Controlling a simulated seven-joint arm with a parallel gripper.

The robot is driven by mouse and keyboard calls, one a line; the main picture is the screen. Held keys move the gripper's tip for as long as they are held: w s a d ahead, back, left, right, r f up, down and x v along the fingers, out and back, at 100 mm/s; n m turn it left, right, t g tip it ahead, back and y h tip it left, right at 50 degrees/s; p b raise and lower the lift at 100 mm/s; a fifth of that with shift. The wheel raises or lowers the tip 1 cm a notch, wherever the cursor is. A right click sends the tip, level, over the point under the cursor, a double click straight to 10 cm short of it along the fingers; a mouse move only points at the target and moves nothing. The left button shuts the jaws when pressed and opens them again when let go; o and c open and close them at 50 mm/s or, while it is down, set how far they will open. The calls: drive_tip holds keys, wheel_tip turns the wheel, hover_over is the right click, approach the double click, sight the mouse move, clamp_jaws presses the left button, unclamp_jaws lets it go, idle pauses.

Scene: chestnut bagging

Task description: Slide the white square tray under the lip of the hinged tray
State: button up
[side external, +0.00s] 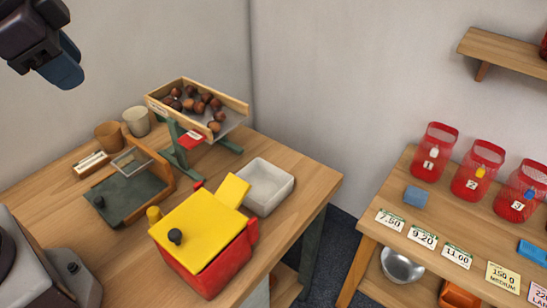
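The white square tray (278,201) lies on the table near its right edge, just behind and right of a red box with a yellow lid. It looks empty. The hinged tray (187,122) is a sloping wooden trough on a green stand, holding several chestnuts. Its lower end, with the lip, faces right towards the front. The white tray is apart from it, to the right and nearer the camera. My gripper (65,75) is in the air at the top left, far from both trays. Its blue fingertips overlap in this view, so the opening between them is hidden.
The red box (222,266) with its yellow lid (203,226) stands at the table's front. A dark green board (128,195), two cups (136,121) and a small wooden block lie left. A second table (430,215) with red jars stands right, across a gap. Bare tabletop (300,165) shows behind the white tray.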

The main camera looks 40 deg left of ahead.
drive_tip(key=w+d+f+m+g, duration=0.1)
drive_tip(key=w+d+f+m, duration=0.15)
drive_tip(key=w+m, duration=0.5)
drive_tip(key=m+g+h, duration=0.1)
drive_tip(key=m+g, duration=0.3)
drive_tip(key=m, duration=2)
hover_over(276, 206)
wheel_tip(276, 206, down, 20)
drive_tip(key=shift+r, duration=0.2)
drive_tip(key=shift+w+f+n, duration=0.1)
drive_tip(key=shift+n, duration=0.15)
wheel_tip(276, 206, down, 13)
drive_tip(key=shift+r, duration=0.1)
clamp_jaws()
